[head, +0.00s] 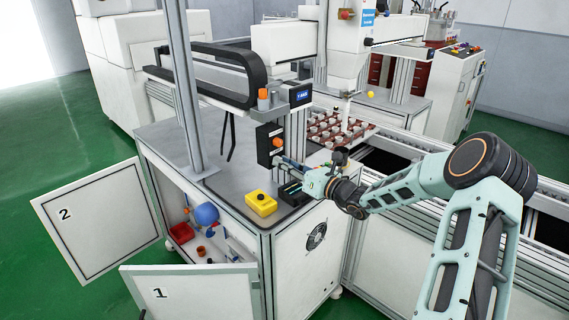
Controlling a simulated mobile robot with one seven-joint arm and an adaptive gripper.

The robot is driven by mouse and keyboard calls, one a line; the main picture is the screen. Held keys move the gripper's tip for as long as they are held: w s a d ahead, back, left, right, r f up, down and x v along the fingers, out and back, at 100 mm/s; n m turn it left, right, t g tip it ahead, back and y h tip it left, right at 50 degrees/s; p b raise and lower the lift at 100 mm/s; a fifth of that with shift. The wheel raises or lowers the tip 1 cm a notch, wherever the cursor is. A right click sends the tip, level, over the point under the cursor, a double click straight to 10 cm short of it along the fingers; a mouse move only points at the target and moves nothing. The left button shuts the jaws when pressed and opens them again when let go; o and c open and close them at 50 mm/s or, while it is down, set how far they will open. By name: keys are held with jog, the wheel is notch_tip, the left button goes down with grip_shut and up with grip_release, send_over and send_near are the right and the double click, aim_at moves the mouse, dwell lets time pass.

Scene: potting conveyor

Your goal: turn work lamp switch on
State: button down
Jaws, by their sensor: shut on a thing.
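A black switch box (264,147) is fixed to a post at the back of the grey worktop. An orange knob (278,143) sits on its front, and the box's lower right part is partly covered by my gripper. My gripper (284,162) reaches in from the right, with its fingertips at the lower right of the box, just below the orange knob. It is shut on a small part there, which looks like the work lamp switch; the fingers hide it, and its position cannot be read. I cannot see a lit work lamp.
A pot tray (337,130) lies behind. Cabinet doors 2 (100,214) and 1 (190,291) hang open at the left.

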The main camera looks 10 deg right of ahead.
jog(key=c, duration=1.8)
grip_release()
jog(key=shift+o, duration=0.2)
jog(key=shift+f+b, duration=0.15)
jog(key=shift+b, duration=0.3)
